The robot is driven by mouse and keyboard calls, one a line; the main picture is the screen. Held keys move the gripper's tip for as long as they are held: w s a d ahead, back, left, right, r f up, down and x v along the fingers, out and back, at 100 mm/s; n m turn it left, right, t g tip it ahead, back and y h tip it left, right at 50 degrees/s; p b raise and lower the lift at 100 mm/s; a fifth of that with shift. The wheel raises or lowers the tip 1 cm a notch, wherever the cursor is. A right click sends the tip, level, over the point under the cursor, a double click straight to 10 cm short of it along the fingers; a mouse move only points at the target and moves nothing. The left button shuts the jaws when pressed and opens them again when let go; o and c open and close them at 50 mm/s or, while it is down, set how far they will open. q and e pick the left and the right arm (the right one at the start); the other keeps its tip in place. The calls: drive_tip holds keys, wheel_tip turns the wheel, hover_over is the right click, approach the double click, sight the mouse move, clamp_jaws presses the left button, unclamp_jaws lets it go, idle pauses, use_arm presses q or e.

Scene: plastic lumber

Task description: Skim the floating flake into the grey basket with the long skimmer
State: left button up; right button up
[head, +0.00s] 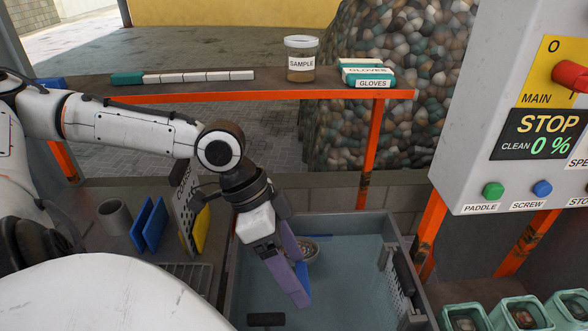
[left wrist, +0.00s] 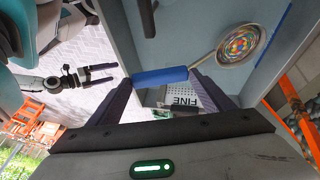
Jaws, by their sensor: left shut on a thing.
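My left gripper (head: 298,290) is over the water tank, shut on the blue handle (left wrist: 160,76) of the skimmer. The handle lies across between its purple fingers in the left wrist view. A thin rod runs from the handle to the round skimmer head (left wrist: 240,40), which also shows behind the fingers in the head view (head: 311,249). Many-coloured flake shows inside its ring; I cannot tell whether it lies in the head or under it. The grey perforated basket (head: 403,273) appears at the tank's right wall. My right gripper (left wrist: 104,74) is open and empty in the left wrist view.
The grey tank (head: 405,238) holds pale blue water. A perforated COARSE panel (head: 184,208) and blue plates (head: 149,224) stand left. A shelf (head: 215,90) with a sample jar (head: 300,60) is behind. A control box (head: 520,110) and green bins (head: 520,314) stand right.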

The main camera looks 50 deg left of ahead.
use_arm(q)
wheel_tip(320, 180, up, 15)
drive_tip(key=w+n, duration=0.1)
drive_tip(key=shift+a+f+t, duration=0.2)
drive_tip(key=shift+a+t, duration=0.1)
drive_tip(key=shift+a, duration=0.05)
idle(1.1)
drive_tip(key=shift+w+d, duration=0.1)
drive_tip(key=shift+w, duration=0.15)
